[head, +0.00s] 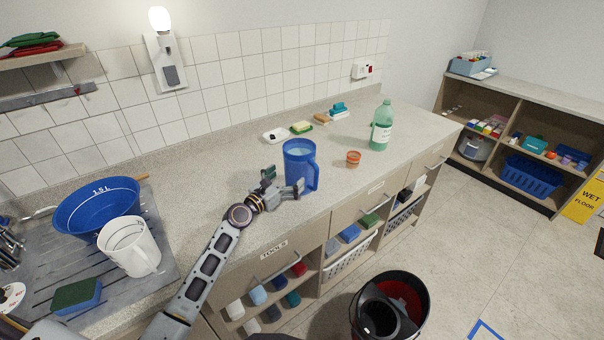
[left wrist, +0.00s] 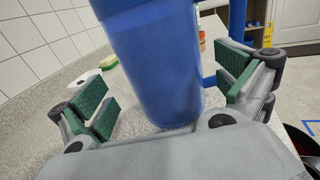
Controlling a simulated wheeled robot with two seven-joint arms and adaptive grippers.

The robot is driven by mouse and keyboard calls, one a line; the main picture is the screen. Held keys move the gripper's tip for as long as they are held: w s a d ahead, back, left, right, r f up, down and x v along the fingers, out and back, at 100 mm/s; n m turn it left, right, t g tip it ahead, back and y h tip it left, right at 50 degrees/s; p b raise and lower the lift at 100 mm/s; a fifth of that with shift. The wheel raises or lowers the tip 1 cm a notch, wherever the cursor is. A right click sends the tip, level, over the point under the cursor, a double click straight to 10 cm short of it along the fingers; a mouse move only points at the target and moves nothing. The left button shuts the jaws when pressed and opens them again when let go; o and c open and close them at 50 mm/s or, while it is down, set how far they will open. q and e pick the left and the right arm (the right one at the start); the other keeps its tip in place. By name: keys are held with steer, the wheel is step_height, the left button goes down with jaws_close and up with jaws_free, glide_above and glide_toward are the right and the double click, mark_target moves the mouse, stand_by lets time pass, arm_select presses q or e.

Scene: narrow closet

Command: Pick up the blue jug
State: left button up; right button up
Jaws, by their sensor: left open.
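The blue jug (head: 300,168) stands upright on the speckled counter, with its handle on the right side in the head view. It also fills the middle of the left wrist view (left wrist: 158,68). My left gripper (head: 281,184) is at the near left side of the jug. Its green-padded fingers (left wrist: 168,95) are spread wide, with the jug's body between or just beyond them. I cannot tell whether a pad touches the jug. The jug's handle (left wrist: 236,30) shows by the right finger. My right gripper is not in view.
A terracotta cup (head: 353,159) and a green bottle (head: 381,127) stand right of the jug. A white dish (head: 276,136) and sponge (head: 301,127) lie behind it. A blue basin (head: 97,206) and white jug (head: 129,246) stand at left. A bin (head: 390,308) is on the floor.

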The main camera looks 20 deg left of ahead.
arm_select(q)
steer(key=shift+w+d, duration=0.25)
steer(key=shift+w, duration=0.4)
steer(key=shift+w, duration=0.15)
steer(key=shift+x, duration=2.45)
steer(key=shift+d, duration=0.15)
steer(key=c, duration=1.7)
steer(key=shift+r, duration=0.25)
steer(key=shift+c, duration=0.3)
steer(key=shift+r, duration=0.35)
